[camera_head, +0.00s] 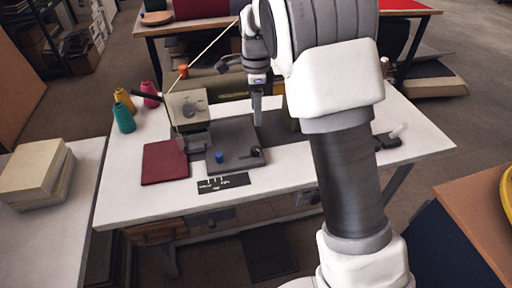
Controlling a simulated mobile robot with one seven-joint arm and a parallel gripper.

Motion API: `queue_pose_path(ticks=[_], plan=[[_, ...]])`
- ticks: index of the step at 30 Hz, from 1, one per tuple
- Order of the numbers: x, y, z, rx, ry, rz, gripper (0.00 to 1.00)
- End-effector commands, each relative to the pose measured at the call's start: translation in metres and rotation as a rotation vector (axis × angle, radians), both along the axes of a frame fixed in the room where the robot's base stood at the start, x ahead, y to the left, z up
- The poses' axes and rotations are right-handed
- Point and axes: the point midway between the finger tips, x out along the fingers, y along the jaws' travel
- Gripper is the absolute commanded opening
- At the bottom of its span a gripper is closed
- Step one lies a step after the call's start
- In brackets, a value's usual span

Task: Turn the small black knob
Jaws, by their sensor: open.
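A small black knob-like piece (256,152) sits at the front right of a grey plate (235,133) on the white table; it is too small to see in detail. A blue knob (219,157) stands to its left on the same plate. My gripper (257,118) points down over the back right part of the plate, behind the black piece and apart from it. It holds nothing that I can see, and the gap between its fingers is hard to make out. My arm covers the right middle of the table.
A beige machine box (187,106) with a round dial stands behind the plate's left side. A dark red book-like pad (165,161) lies left of the plate. Thread cones (124,117) stand at the back left. A dark strip (223,183) lies at the table's front.

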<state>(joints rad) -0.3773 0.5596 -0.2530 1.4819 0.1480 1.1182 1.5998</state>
Motion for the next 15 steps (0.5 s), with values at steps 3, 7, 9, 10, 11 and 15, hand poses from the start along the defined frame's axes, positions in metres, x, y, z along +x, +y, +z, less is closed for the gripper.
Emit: queue_pose_path(ticks=[3,7,9,10,11,15], plan=[[-0.001,-0.001,-0.028,-0.001,0.006,0.000,0.74],[-0.001,-0.001,-0.057,-0.001,0.005,0.001,0.74],[-0.001,-0.001,-0.073,-0.001,0.005,0.001,0.74],[-0.001,-0.001,-0.079,-0.001,0.006,0.001,0.74],[-0.001,0.000,-0.086,0.000,0.005,0.001,0.74],[-0.001,0.000,-0.114,0.000,0.004,0.001,0.74]])
